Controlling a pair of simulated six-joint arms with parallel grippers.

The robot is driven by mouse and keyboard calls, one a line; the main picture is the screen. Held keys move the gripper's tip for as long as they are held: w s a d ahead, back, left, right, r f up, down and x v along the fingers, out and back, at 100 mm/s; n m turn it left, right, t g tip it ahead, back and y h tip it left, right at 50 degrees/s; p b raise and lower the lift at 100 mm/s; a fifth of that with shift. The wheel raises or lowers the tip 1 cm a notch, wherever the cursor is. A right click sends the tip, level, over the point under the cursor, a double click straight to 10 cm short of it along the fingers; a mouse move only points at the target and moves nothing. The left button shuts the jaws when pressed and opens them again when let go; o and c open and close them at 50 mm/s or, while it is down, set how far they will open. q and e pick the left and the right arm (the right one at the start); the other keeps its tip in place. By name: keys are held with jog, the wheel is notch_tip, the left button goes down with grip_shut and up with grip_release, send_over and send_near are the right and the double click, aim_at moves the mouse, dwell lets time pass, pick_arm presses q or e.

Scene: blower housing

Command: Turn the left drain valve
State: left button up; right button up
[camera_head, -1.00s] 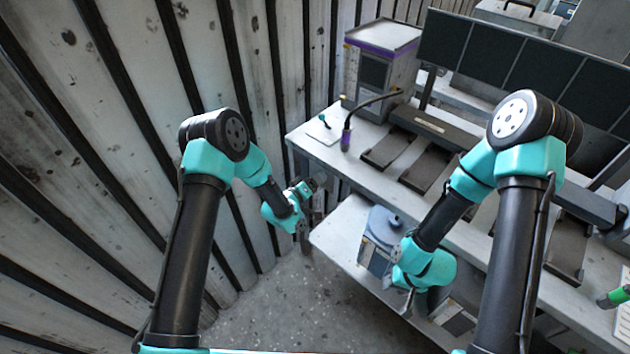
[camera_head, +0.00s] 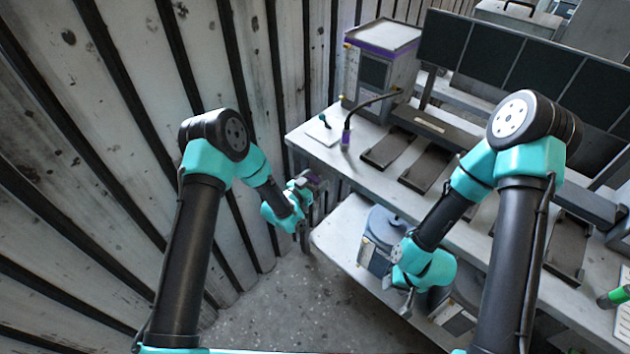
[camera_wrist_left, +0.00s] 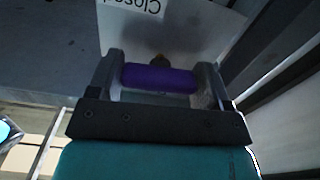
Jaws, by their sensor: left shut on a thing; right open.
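The left drain valve's purple bar handle (camera_wrist_left: 158,78) lies crosswise between the fingers of my left gripper (camera_wrist_left: 160,82) in the left wrist view. The gripper is shut on it, one finger at each end. A white label reading "Closed" (camera_wrist_left: 145,5) appears upside down at the top edge of that view. In the head view my left gripper (camera_head: 314,190) is beside the bench's left end, with a little purple showing at its fingers. My right gripper (camera_head: 407,303) is open and empty by the lower shelf.
The bench (camera_head: 300,135) carries a purple-trimmed cabinet (camera_head: 378,68) and a purple-ended hose (camera_head: 346,137). A grey round-topped unit (camera_head: 385,222) stands on the lower shelf (camera_head: 335,235), near my right forearm. The slatted wall (camera_head: 130,130) is at left; open floor (camera_head: 300,310) lies between the arms.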

pick_arm(q)
jog(key=shift+m, duration=0.5)
jog(key=o, duration=0.9)
jog(key=shift+s+a, duration=0.1)
jog(key=v, duration=1.7)
jog(key=shift+s, duration=0.1)
